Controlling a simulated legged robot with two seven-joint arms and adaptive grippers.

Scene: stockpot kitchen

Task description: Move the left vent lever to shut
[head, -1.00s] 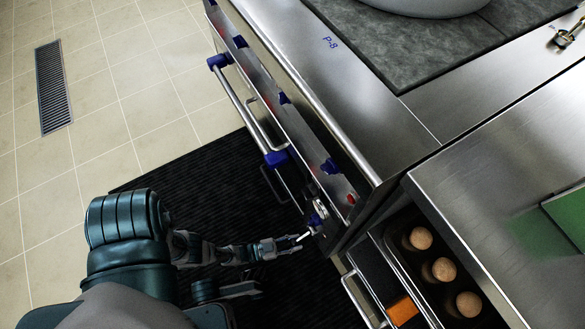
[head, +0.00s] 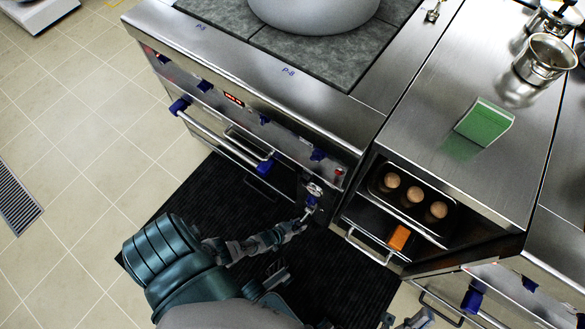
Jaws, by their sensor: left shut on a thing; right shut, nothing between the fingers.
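The vent lever (head: 306,212) is a short pale rod on the range's front, running down from a blue hub (head: 311,200) below a small round dial (head: 315,189). My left gripper (head: 302,219) is shut on the lever's outer end. The fingers partly hide the rod, and it is too small to read its exact setting. My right gripper (head: 420,319) is shut and empty at the bottom edge, well away from the lever and partly cut off.
The range (head: 240,95) has blue knobs and an oven handle (head: 222,142). To its right an open compartment holds brown round-topped things (head: 414,195) and an orange block (head: 399,237). A green box (head: 484,122) stands on the steel counter. A dark mat (head: 190,195) covers the floor.

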